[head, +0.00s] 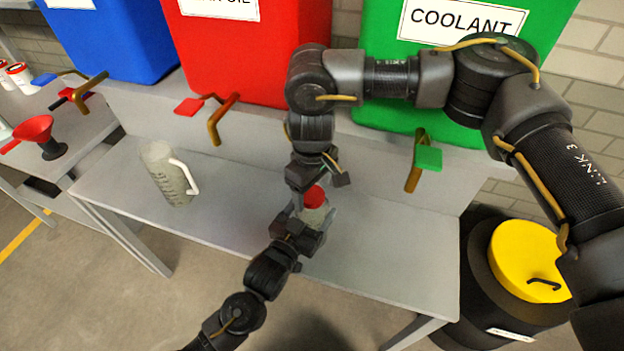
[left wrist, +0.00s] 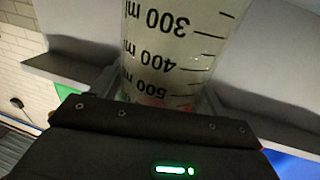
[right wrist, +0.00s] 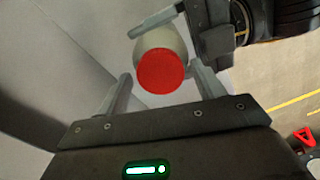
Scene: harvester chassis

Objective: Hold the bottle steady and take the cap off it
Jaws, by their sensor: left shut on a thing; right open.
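The bottle (head: 317,215) is pale and translucent, standing over the bench, with a red cap (head: 314,196) on its top. My left gripper (head: 306,226) is shut on the bottle's body. In the left wrist view the bottle (left wrist: 175,45) fills the space past the palm, with millilitre marks on it. My right gripper (head: 318,185) is open above the bottle. In the right wrist view the red cap (right wrist: 160,73) shows between its spread fingers, with a gap on both sides. The bottle's lower part is hidden by my left gripper in the head view.
A grey bench (head: 235,215) carries a graduated jug (head: 168,174) with a white handle at left. Blue, red (head: 235,60) and green (head: 455,75) tanks with taps stand behind. A red funnel (head: 35,132) is at far left, a yellow-lidded drum (head: 528,260) at right.

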